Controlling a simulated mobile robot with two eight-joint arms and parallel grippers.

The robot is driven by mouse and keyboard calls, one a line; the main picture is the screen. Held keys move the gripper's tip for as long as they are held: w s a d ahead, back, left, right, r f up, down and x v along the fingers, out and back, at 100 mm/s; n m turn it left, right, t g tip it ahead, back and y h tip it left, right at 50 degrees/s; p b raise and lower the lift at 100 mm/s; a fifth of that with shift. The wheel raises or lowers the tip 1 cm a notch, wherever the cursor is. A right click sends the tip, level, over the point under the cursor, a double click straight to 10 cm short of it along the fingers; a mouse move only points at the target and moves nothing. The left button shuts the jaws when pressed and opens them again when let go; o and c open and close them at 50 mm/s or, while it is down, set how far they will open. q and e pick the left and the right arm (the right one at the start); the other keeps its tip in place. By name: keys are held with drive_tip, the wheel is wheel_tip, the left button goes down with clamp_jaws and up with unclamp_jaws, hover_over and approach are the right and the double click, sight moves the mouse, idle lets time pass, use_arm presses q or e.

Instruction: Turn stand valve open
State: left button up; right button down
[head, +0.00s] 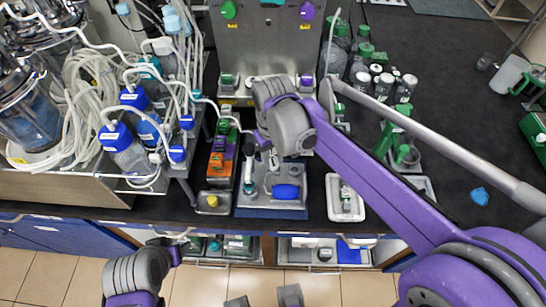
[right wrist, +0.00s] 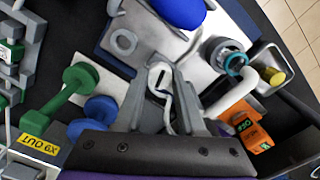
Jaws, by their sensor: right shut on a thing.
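The grey stand (head: 262,207) with a blue oval pad (head: 286,191) is at the middle front of the bench. In the right wrist view its plate (right wrist: 100,58) and the pad (right wrist: 182,8) are at the top. My right gripper (right wrist: 166,100) is shut on the stand valve, a pale round part (right wrist: 160,76) with a dark slot. White tubing curves down beside it between the fingers. In the head view my right arm and hand hide most of this grip. My left arm reaches in at the lower left; its fingers are not clear.
An orange block (head: 217,160) stands just left of the stand, with a small metal tray (head: 213,210) in front. A white tray (head: 345,213) is to the right. Tubing and blue-capped bottles (head: 122,150) crowd the left.

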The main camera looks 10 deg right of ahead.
sight(273, 162)
drive_tip(key=n, duration=0.3)
drive_tip(key=shift+n, duration=0.4)
drive_tip(key=n, duration=0.3)
drive_tip(key=shift+n+p, duration=0.3)
drive_tip(key=n, duration=0.3)
drive_tip(key=shift+n, duration=2.2)
drive_tip(key=c, duration=0.8)
unclamp_jaws()
wheel_tip(273, 162, up, 11)
drive_tip(key=shift+f+p, duration=0.1)
drive_tip(key=shift+p, duration=0.55)
